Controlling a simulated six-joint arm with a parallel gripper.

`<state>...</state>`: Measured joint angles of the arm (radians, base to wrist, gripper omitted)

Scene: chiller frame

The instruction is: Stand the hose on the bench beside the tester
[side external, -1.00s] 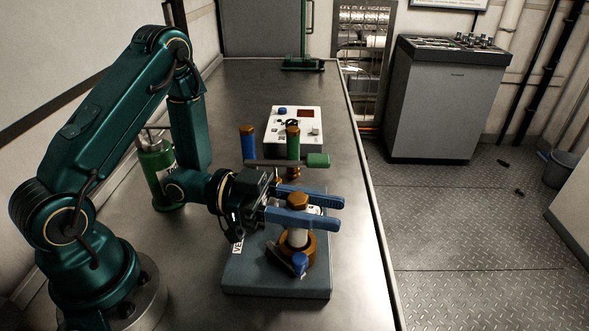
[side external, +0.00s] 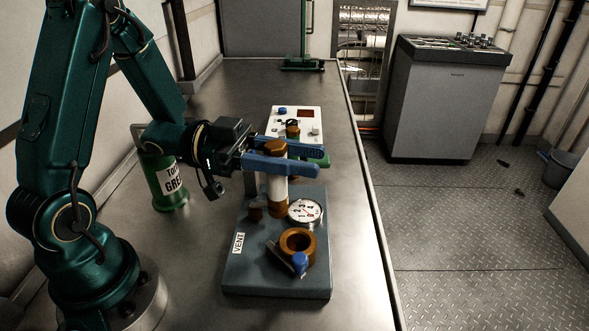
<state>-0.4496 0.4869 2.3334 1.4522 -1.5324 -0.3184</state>
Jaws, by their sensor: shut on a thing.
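My gripper (side external: 318,162) has long blue fingers, shut on the hose (side external: 273,190), a short pale upright piece with brown ends. The hose hangs above the grey block marked VENT (side external: 238,270), clear of the empty brown ring socket (side external: 298,240) with a blue-tipped lever (side external: 299,262). I take the white box with a small red display (side external: 305,113) behind the gripper to be the tester. The bench (side external: 340,240) is bare metal.
A round dial gauge (side external: 305,211) sits on the grey block. A green bottle (side external: 167,180) stands left of the block, near my arm. A green stand (side external: 303,62) is at the bench's far end. Bare bench lies between the box and that stand.

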